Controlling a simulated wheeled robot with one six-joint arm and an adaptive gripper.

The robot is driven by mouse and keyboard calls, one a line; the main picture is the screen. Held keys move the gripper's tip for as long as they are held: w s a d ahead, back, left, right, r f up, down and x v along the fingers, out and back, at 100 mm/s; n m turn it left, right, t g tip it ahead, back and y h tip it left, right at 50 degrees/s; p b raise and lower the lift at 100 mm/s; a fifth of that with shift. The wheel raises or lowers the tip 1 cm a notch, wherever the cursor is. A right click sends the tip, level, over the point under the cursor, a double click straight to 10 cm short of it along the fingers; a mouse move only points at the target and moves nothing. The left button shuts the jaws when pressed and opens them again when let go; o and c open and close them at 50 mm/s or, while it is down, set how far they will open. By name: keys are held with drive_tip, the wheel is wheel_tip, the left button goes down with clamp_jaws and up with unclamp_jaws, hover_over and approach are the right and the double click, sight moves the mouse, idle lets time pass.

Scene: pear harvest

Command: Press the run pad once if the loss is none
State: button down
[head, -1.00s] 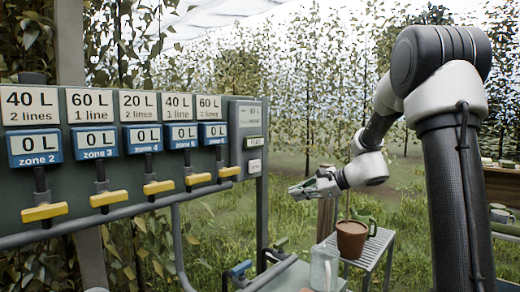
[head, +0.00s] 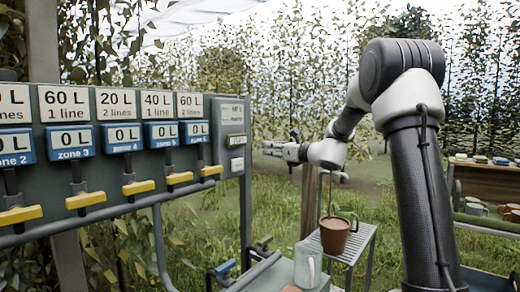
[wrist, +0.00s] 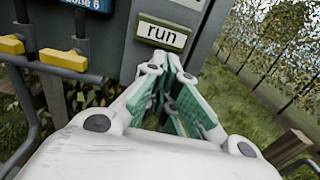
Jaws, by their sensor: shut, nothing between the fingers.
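The run pad (wrist: 163,34) is a pale plate marked "run" in a green frame, on the grey panel in the wrist view. In the head view my gripper (head: 268,148) points left at the panel's right edge, seemingly a short gap away. A small label (head: 232,114) above the pads is too small to read surely.
The panel carries white litre signs (head: 67,104), blue zone displays (head: 70,141) reading 0 L and yellow-handled valves (head: 85,200). A pipe (head: 120,212) runs below. A brown pot (head: 334,236) and a clear jug (head: 307,266) stand lower right. Grass lies behind.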

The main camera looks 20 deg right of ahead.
sight(239, 145)
drive_tip(key=x, duration=1.2)
drive_tip(key=shift+w+a, duration=0.15)
drive_tip(key=shift+w, duration=0.05)
